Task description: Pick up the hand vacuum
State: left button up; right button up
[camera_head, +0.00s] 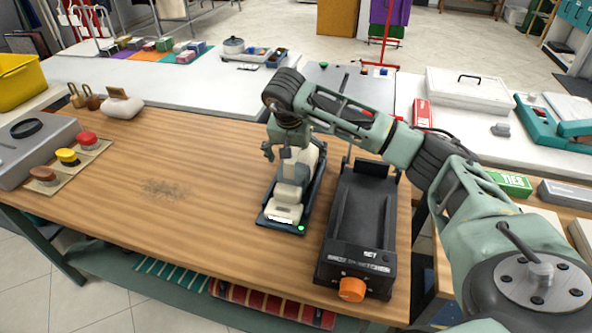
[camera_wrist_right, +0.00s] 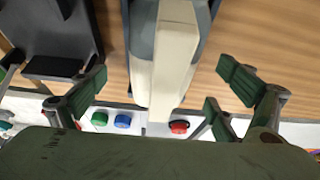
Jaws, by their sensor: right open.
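The hand vacuum (camera_head: 289,194), cream with grey parts, rests in a dark flat dock (camera_head: 262,218) with a green light on the wooden table. My right gripper (camera_head: 277,153) is over the far end of the vacuum. In the right wrist view the vacuum (camera_wrist_right: 172,62) runs down between the open fingers of my right gripper (camera_wrist_right: 165,84), with gaps on both sides. I cannot tell whether the gripper touches it in the head view. My left gripper is not in view.
A black machine (camera_head: 358,222) with an orange knob stands close to the right of the dock. A grey box (camera_head: 35,150) and colored buttons (camera_head: 68,157) sit at the far left.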

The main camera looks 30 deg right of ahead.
jog(key=x, duration=0.3)
jog(key=shift+w+r, duration=0.15)
jog(key=shift+w, duration=0.1)
jog(key=shift+d+f, duration=0.15)
jog(key=shift+f, duration=0.2)
jog(key=c, duration=1.5)
jog(key=shift+w+r, duration=0.1)
jog(key=shift+r, duration=0.05)
jog(key=c, duration=0.5)
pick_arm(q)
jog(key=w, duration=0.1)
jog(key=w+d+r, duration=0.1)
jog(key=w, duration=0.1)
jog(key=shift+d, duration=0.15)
pick_arm(e)
jog(key=shift+o, duration=0.2)
